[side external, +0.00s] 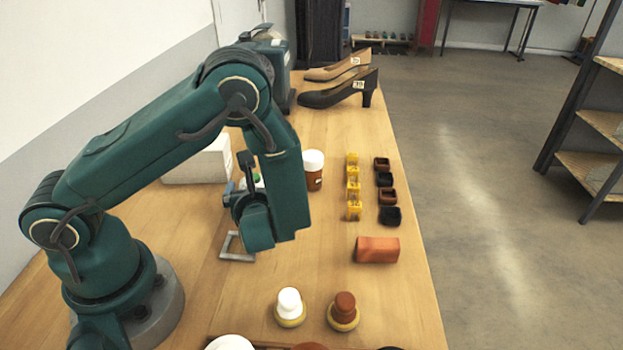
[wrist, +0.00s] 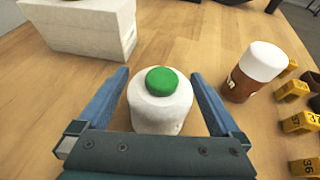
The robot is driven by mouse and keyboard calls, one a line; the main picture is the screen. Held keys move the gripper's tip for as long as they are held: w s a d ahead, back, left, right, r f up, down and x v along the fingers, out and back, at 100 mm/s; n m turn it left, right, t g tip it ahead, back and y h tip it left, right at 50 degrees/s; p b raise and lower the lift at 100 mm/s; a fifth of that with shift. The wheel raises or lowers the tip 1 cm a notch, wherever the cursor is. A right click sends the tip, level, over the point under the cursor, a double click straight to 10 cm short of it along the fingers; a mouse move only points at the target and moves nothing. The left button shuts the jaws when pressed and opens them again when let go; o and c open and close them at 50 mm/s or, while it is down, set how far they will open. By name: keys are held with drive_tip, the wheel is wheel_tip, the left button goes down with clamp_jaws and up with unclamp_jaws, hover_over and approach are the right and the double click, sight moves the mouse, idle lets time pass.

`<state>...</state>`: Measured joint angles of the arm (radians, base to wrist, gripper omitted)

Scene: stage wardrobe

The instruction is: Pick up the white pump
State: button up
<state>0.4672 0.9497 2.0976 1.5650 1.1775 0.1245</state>
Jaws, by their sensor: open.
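No plainly white pump shows. A beige heeled pump (side external: 340,66) and a black heeled pump (side external: 342,90) stand at the far end of the table, each with a small tag. My gripper (wrist: 160,78) is open and empty, well short of the shoes. In the wrist view a white bottle (wrist: 160,108) with a green cap (wrist: 161,80) appears between its fingers; whether it touches them I cannot tell. In the side view my arm hides most of this bottle and much of the gripper.
A brown bottle with white lid (wrist: 252,72) stands right of the green-capped one. A white box (wrist: 88,28) is at left. Yellow numbered markers (side external: 353,187) and small dark boxes (side external: 386,187) line the right side. An orange-brown block (side external: 377,250) and two knobbed items (side external: 290,307) are nearer.

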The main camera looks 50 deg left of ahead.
drive_tip(key=shift+w+a+f, duration=0.1)
drive_tip(key=shift+w+a, duration=0.05)
drive_tip(key=shift+a, duration=0.15)
clamp_jaws()
